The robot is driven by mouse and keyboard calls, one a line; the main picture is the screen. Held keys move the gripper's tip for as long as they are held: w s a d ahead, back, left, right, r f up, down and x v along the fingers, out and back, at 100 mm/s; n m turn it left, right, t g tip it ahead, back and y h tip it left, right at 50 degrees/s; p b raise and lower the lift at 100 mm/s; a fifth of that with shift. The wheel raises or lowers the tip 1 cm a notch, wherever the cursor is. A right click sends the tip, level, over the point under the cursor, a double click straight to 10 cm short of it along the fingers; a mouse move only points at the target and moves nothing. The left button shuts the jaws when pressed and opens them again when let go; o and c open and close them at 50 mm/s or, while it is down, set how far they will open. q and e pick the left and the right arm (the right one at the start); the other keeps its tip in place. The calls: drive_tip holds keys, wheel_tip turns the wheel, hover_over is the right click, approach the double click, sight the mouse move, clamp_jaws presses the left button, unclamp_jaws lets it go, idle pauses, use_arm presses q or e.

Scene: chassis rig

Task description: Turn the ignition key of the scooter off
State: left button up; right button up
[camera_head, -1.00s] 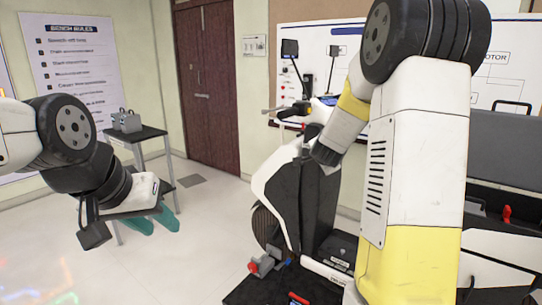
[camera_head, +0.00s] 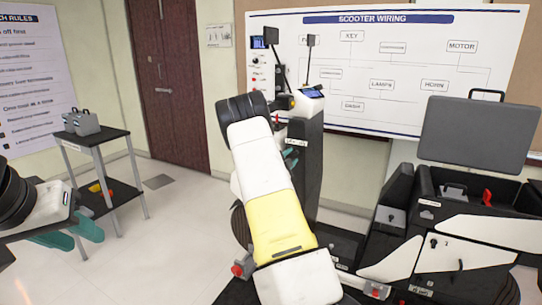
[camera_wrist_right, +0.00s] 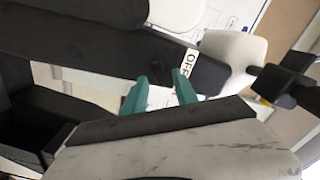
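The scooter (camera_head: 308,175) stands right of centre in the head view, with its dark front column partly behind my right arm. A white label (camera_head: 297,142) is on the column; in the right wrist view the label (camera_wrist_right: 188,62) reads "OFF" with its end cut by a finger. My right gripper (camera_head: 289,158) is just below this label; its teal fingers are apart in the right wrist view (camera_wrist_right: 160,88), close to the dark column. My left gripper (camera_head: 68,234) is open and empty at the far left.
The scooter's handlebar end (camera_head: 285,102), display (camera_head: 313,93) and mirrors rise above my right gripper. An open seat lid (camera_head: 478,132) stands at the right. A dark side table (camera_head: 112,134) with a grey box stands left.

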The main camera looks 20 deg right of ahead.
sight(295, 153)
drive_tip(key=shift+x, duration=1.4)
clamp_jaws()
drive_tip(key=shift+n, duration=0.4)
drive_tip(key=n, duration=0.5)
drive_tip(key=shift+n, duration=0.4)
drive_tip(key=n, duration=0.5)
drive_tip(key=shift+w+a, duration=0.1)
drive_tip(key=shift+n, duration=0.3)
